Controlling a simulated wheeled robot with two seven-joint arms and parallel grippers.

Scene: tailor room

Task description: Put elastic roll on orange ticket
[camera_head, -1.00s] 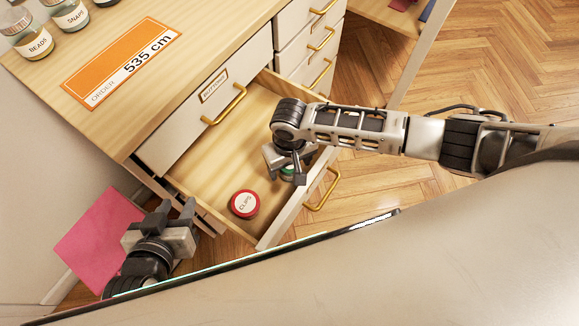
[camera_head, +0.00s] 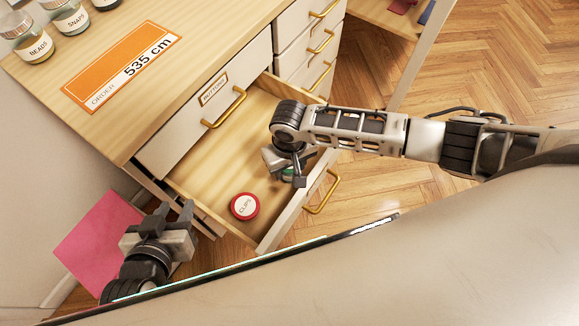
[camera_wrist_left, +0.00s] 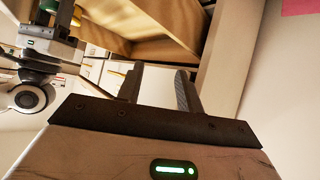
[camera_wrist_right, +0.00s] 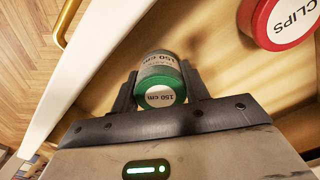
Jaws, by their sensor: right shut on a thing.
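The orange ticket (camera_head: 122,68), marked ORDER and 535 cm, lies flat on the wooden tabletop in the head view. A green-ended elastic roll (camera_wrist_right: 159,82), labelled 150 cm, is between the fingers of my right gripper (camera_wrist_right: 160,90), which is shut on it inside the open drawer. In the head view my right gripper (camera_head: 290,172) hides most of the roll; only a sliver of green shows. My left gripper (camera_head: 170,218) is empty, beside the drawer's left outer side. Its fingers stand apart in the left wrist view (camera_wrist_left: 160,85).
A red round CLIPS tin (camera_head: 244,206) lies in the open drawer (camera_head: 205,185), left of my right gripper. Jars (camera_head: 33,42) stand at the table's back left. A closed upper drawer with a gold handle (camera_head: 225,107) sits above. A pink sheet (camera_head: 95,235) is at lower left.

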